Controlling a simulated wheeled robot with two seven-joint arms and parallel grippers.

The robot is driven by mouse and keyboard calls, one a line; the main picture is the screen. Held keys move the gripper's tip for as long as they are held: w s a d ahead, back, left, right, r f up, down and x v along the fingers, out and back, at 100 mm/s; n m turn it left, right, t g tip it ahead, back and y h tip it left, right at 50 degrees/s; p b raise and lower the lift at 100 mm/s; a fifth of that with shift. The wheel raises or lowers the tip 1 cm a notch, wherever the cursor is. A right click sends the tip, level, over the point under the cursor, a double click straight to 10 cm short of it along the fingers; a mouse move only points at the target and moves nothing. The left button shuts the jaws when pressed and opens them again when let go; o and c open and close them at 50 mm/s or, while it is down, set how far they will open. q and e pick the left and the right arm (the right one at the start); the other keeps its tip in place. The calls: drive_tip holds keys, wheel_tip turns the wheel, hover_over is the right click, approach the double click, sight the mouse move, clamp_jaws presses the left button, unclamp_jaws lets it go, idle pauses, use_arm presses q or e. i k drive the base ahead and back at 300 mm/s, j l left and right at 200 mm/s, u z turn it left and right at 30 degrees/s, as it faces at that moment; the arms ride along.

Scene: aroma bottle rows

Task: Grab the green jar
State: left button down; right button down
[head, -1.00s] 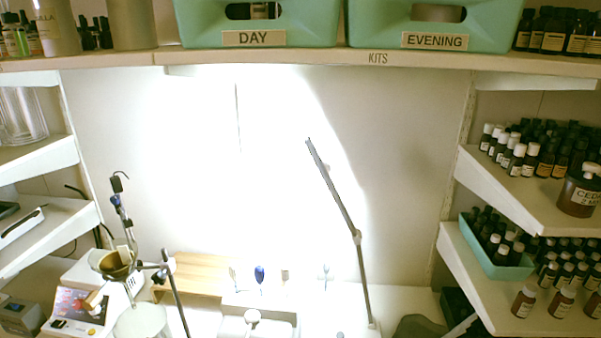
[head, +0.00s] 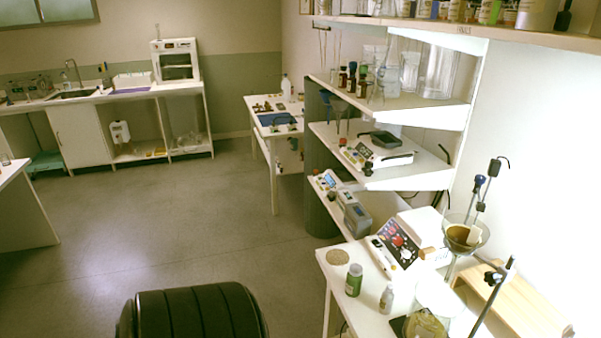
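A small green jar (head: 354,280) with a light label and a grey-green lid stands upright on the near left corner of the white workbench (head: 338,304). A small clear bottle (head: 386,299) with a pale cap stands to its right, a little apart. A round beige disc (head: 337,257) lies behind the jar. Neither of my grippers is in view.
A control box with buttons (head: 396,250), a funnel on a stand (head: 463,236) and a glass beaker (head: 425,325) crowd the bench to the right. Shelves (head: 400,108) rise behind. A black ribbed shape (head: 195,314) is at the bottom. Open floor (head: 170,225) lies left.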

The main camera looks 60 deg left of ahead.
sight(354, 277)
drive_tip(key=u, duration=1.55)
